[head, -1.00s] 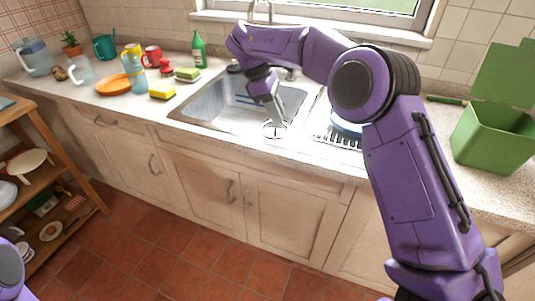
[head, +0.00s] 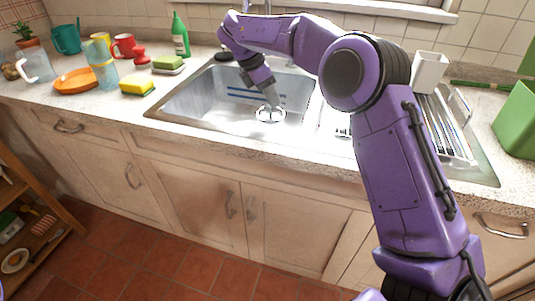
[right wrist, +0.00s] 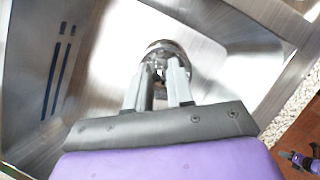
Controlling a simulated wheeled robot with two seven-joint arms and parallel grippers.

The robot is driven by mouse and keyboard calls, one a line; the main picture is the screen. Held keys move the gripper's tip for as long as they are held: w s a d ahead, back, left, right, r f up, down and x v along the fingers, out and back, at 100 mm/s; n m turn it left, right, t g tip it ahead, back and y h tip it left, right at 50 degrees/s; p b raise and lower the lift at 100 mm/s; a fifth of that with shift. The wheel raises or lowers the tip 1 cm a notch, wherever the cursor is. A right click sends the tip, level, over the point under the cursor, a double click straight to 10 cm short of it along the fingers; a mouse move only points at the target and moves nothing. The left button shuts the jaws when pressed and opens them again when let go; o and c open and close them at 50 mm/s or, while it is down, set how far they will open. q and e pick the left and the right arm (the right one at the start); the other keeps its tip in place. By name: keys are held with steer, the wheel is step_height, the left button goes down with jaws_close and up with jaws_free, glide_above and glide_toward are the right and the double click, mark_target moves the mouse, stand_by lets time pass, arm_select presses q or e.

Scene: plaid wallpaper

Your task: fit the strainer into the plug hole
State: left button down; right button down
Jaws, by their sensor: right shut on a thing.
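The strainer (head: 270,114) is a small, round, shiny metal piece with a pale rim, seen in the head view over the sink basin. My right gripper (head: 273,105) points down and is shut on it. In the right wrist view the strainer (right wrist: 166,48) shows at and beyond the fingertips (right wrist: 163,72), partly hidden by them. The sink (head: 215,100) is a steel basin. I cannot make out the plug hole; the strainer and gripper may cover it. I cannot tell how high the strainer is above the basin floor. My left gripper is out of view.
A drying rack (head: 445,130) with a white cup (head: 429,72) stands right of the basin. A yellow sponge (head: 137,87), a green bottle (head: 180,36) and an orange plate (head: 76,82) are on the counter to the left. A tap (head: 268,6) is behind the sink.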

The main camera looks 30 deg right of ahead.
mark_target(261, 114)
steer(key=f, duration=0.8)
steer(key=f+b, duration=0.1)
steer(key=f, duration=0.3)
steer(key=shift+d+f, duration=0.25)
steer(key=shift+f, duration=0.15)
steer(key=c, duration=1)
jaws_free()
steer(key=v, duration=1.2)
steer(key=shift+r, duration=0.1)
